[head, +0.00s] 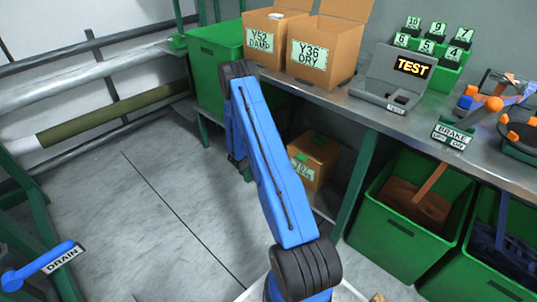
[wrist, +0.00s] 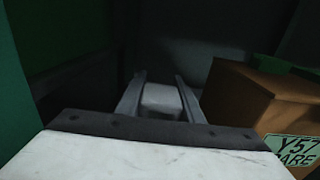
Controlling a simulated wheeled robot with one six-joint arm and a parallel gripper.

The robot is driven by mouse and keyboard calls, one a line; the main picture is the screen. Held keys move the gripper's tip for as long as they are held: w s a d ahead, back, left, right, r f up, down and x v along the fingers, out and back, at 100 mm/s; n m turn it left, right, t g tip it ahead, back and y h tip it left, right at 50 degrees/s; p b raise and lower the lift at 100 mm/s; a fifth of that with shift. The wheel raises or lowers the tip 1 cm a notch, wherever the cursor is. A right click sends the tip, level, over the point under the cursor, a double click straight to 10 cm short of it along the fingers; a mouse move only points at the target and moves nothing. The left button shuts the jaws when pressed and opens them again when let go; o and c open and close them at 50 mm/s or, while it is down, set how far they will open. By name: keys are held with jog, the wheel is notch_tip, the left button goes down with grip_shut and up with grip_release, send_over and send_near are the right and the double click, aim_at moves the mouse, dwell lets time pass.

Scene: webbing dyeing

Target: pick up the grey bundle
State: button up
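In the wrist view my gripper (wrist: 160,78) reaches forward into a dark space, its two fingers standing apart. A pale grey block-like thing (wrist: 162,98) shows between the fingers, low down. It may be the grey bundle, but the picture is too dark to be sure. I see no clear contact between it and the fingers. In the head view my blue arm reaches down beside the bench, and the gripper and whatever is in front of it are hidden. No grey bundle shows clearly there.
A cardboard box (wrist: 245,95) labelled Y57 stands close on the right of my gripper; the head view shows it under the bench (head: 313,158). A green surface (wrist: 15,110) is close on the left. Green bins (head: 410,215) stand below the bench at right.

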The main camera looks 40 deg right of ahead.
grip_shut()
